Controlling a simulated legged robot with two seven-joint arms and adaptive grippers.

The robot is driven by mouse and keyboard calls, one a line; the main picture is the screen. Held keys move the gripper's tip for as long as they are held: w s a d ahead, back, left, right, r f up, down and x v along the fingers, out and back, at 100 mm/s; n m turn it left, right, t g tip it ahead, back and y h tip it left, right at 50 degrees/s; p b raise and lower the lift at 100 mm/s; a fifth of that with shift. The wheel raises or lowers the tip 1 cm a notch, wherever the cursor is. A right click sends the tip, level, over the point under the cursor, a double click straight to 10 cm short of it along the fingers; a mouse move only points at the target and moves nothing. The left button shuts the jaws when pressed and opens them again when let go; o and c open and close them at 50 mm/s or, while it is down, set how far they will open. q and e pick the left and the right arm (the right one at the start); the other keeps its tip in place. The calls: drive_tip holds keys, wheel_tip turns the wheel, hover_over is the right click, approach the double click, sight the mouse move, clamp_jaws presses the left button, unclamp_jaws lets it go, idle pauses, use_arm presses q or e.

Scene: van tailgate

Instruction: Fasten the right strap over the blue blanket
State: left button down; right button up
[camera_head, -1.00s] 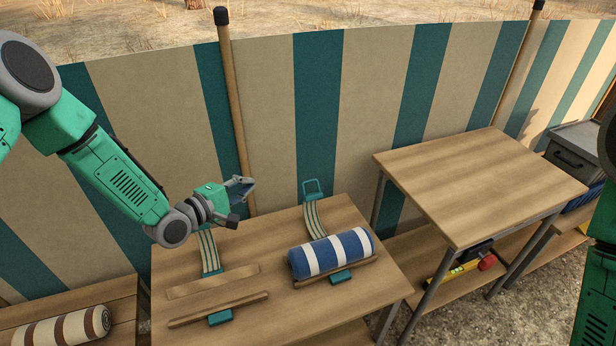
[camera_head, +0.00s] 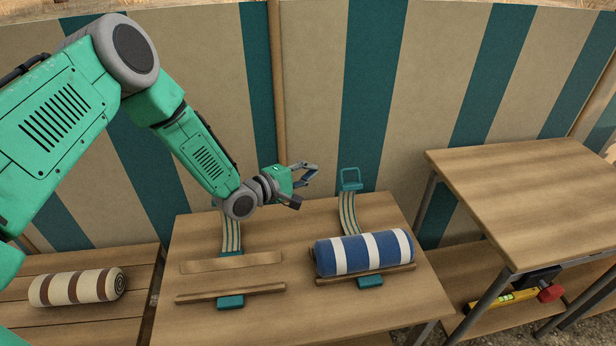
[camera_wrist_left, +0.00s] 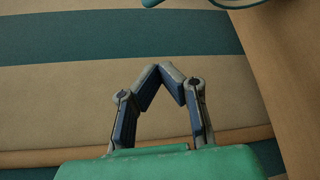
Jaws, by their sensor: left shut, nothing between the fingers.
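The blue blanket (camera_head: 364,252), rolled with white bands, lies on the right half of the wooden table between low wooden rails. The right strap (camera_head: 348,214) rises behind it, with its teal buckle loop (camera_head: 351,179) standing at the upper end. A teal catch (camera_head: 370,281) sits in front of the blanket. The strap does not lie over the blanket. My left gripper (camera_head: 308,182) is left of the buckle, apart from it, shut and empty. Its fingertips meet in the wrist view (camera_wrist_left: 162,70); part of a teal loop (camera_wrist_left: 230,3) shows at the top edge. My right gripper is out of view.
The left strap (camera_head: 230,235) and its catch (camera_head: 231,302) have no blanket between them. A brown-striped roll (camera_head: 77,287) lies on a bench at left. A higher table (camera_head: 530,200) stands at right, with a yellow level (camera_head: 503,298) below. A striped screen (camera_head: 430,80) closes the back.

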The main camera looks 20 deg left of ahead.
use_arm(q)
drive_tip(key=w+d+b, duration=0.1)
drive_tip(key=w+d, duration=0.1)
drive_tip(key=d, duration=0.3)
drive_tip(key=shift+w+d, duration=0.3)
drive_tip(key=shift+w, duration=0.05)
drive_tip(key=shift+r, duration=0.1)
drive_tip(key=shift+b, duration=0.3)
